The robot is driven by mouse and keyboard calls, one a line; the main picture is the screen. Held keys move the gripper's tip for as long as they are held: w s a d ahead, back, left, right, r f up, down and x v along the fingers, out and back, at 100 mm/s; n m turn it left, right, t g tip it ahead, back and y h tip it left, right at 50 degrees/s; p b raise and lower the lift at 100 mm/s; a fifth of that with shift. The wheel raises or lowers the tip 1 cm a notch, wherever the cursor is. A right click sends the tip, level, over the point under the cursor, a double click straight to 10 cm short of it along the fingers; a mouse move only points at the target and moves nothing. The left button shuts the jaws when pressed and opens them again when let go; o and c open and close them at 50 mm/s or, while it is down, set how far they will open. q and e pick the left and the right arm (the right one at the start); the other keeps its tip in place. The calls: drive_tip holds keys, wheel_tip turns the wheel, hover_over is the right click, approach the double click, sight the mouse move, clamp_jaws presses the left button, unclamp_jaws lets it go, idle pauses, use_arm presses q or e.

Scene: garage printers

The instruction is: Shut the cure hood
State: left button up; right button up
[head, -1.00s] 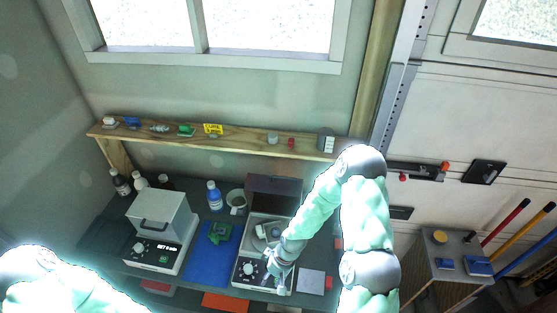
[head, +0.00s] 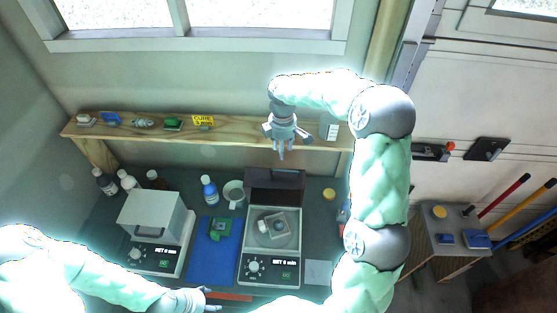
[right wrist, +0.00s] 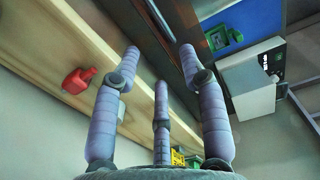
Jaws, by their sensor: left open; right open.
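The cure unit on the right (head: 268,270) has its dark hood (head: 275,182) standing open and upright at its back. A grey part on a round plate (head: 272,226) lies inside. My right gripper (head: 281,150) is open and empty, apart from the hood in the picture, just above its top edge and near the shelf. Its spread fingers also show in the right wrist view (right wrist: 160,70). My left gripper (head: 212,300) is open at the bottom edge, in front of the blue mat.
A second unit with a closed grey cover (head: 152,215) stands at the left. A blue mat (head: 212,262) with a green part (head: 218,228) lies between the units. A wooden shelf (head: 235,136) runs along the wall.

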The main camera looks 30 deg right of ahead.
wheel_tip(320, 180, down, 9)
drive_tip(key=shift+r+p, duration=0.2)
drive_tip(key=shift+p, duration=0.3)
drive_tip(key=shift+f, duration=0.55)
drive_tip(key=shift+w+f, duration=0.1)
drive_tip(key=shift+f, duration=0.1)
clamp_jaws()
